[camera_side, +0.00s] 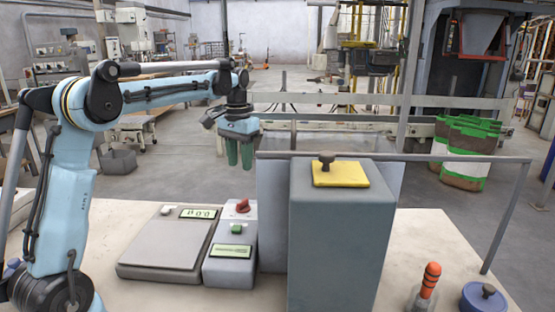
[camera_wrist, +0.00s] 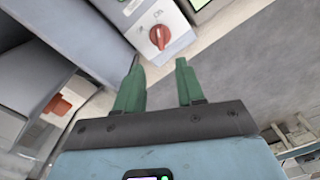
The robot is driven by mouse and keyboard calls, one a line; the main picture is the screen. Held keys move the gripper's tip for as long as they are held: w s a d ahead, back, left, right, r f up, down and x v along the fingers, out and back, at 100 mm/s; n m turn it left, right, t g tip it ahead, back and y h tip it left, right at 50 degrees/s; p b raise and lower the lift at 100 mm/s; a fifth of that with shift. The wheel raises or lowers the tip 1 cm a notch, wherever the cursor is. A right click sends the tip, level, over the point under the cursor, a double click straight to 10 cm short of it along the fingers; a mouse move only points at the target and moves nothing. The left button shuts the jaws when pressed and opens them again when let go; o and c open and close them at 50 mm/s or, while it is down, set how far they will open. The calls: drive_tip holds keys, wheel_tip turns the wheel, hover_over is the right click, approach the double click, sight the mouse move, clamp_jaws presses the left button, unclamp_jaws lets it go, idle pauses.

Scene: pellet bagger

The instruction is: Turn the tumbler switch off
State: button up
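A grey control box (camera_side: 231,262) stands on the table and carries a red rotary knob (camera_side: 243,206), a green button (camera_side: 237,229) and a small display. The red knob is the switch-like part I can see; its setting is not readable. In the wrist view the red knob (camera_wrist: 160,37) sits on a pale plate, just beyond my fingertips. My gripper (camera_side: 240,166) points down above the box, clear of the knob. Its two green fingers are apart with nothing between them, as the wrist view shows (camera_wrist: 158,66).
A scale (camera_side: 165,246) with a display stands left of the box. A tall grey block (camera_side: 338,235) with a yellow plate (camera_side: 340,174) stands to the right. A rail (camera_side: 440,158) runs behind.

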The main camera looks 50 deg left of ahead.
sight(242, 201)
wheel_tip(242, 201, down, 12)
drive_tip(key=shift+r, duration=0.2)
idle(0.4)
clamp_jaws()
